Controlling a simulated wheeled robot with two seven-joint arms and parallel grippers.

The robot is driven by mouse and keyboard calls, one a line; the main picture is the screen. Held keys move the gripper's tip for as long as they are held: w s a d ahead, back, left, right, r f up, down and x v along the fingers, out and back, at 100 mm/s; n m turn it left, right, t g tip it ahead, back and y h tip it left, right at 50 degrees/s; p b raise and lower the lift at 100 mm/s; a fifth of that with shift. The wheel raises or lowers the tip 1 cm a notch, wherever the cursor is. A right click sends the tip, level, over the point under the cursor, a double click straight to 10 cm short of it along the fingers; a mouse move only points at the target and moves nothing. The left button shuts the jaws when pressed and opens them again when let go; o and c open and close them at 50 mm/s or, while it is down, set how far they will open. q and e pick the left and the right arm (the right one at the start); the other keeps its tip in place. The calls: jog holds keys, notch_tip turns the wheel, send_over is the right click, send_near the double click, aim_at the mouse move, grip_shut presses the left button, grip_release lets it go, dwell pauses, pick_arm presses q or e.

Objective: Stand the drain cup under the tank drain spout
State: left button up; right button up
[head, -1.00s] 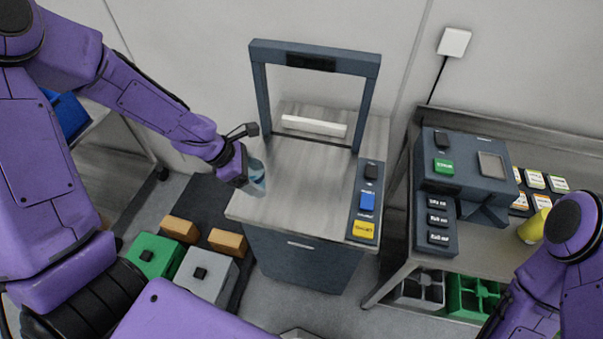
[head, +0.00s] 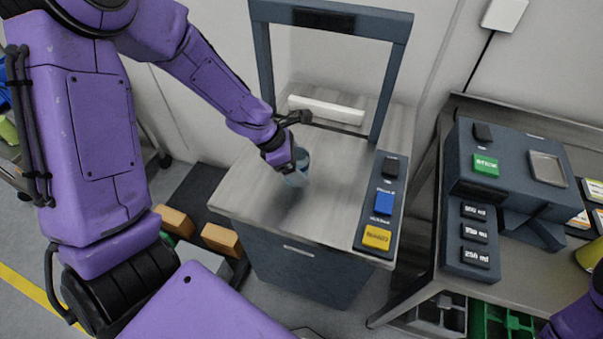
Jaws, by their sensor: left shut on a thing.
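My left gripper (head: 289,164) is shut on a clear bluish cup (head: 299,176), taken to be the drain cup. It holds the cup upright over the left part of the grey worktop (head: 325,217) of the dark cabinet. A soft dark shadow lies below the cup; I cannot tell whether its base touches the top. The gripper hides part of the cup. I cannot make out a tank or a drain spout in this view. Only a piece of my right arm shows at the lower right corner; its gripper is out of view.
A dark upright frame (head: 262,55) and a white bar (head: 325,108) stand at the worktop's back. A button panel (head: 384,200) lines its right edge. A bench with a console (head: 505,180) stands to the right. The worktop's middle is clear.

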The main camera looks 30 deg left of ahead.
pick_arm(q)
jog(key=shift+f, duration=0.25)
jog(key=shift+s+r, duration=0.2)
jog(key=shift+s, duration=0.05)
jog(key=shift+f, duration=0.25)
jog(key=o, duration=1)
jog(key=shift+w, duration=0.1)
